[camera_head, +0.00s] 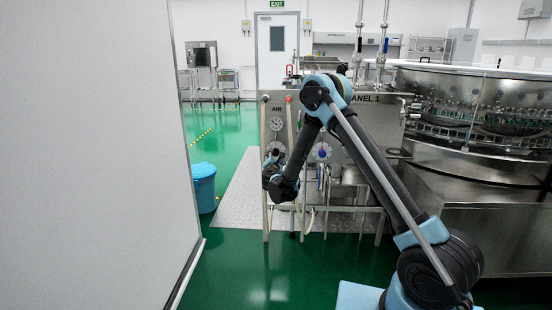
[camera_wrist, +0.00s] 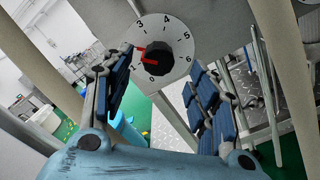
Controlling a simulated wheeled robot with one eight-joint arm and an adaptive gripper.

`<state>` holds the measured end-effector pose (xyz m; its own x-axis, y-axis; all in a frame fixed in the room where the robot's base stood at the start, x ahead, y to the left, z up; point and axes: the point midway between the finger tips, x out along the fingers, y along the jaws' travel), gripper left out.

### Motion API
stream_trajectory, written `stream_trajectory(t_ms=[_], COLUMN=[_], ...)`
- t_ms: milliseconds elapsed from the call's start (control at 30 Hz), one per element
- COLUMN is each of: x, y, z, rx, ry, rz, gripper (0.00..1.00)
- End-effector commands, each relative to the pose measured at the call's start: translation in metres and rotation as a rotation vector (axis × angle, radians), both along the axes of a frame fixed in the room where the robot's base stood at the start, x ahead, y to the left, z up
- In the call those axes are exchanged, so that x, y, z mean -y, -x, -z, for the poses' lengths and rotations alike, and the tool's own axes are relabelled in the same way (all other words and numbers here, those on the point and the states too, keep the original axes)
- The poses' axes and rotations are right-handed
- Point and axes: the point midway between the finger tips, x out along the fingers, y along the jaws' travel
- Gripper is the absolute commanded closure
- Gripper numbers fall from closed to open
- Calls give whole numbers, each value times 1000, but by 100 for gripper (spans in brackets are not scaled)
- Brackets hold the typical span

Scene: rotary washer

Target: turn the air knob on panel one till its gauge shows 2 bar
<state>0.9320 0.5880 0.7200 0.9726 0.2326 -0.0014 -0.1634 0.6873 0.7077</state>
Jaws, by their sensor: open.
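Panel one (camera_head: 330,105) is a steel panel marked PANEL 1, with the label AIR at its left. Under AIR is a round white gauge (camera_head: 276,124); its needle is too small to read. The air knob (camera_wrist: 158,58) is black with red marks, on a white numbered dial (camera_wrist: 175,28). A red mark points to the left side of the dial, near the low numbers. My gripper (camera_wrist: 159,62) is open, its blue-padded fingers either side of the knob in the picture, with no clear contact. In the head view my gripper (camera_head: 272,165) is in front of the panel's left part, partly hiding the knob.
A second dial with a blue knob (camera_head: 321,152) is to the right on the panel. Pipes and hoses hang below. The round washer (camera_head: 480,110) stands at right. A blue bin (camera_head: 203,186) is on the green floor at left, beside a large white board (camera_head: 90,150).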

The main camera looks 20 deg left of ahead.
Motion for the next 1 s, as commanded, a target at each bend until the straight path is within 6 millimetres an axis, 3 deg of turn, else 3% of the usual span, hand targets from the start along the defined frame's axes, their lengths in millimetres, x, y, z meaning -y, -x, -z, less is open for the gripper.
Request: stream_trajectory(t_ms=[200, 400, 1000], x=[9, 15, 18], y=[41, 63, 69], z=[0, 1, 0], rx=[-1, -1, -2], ry=[0, 0, -2], rz=[-2, 0, 1], gripper=[46, 46, 46])
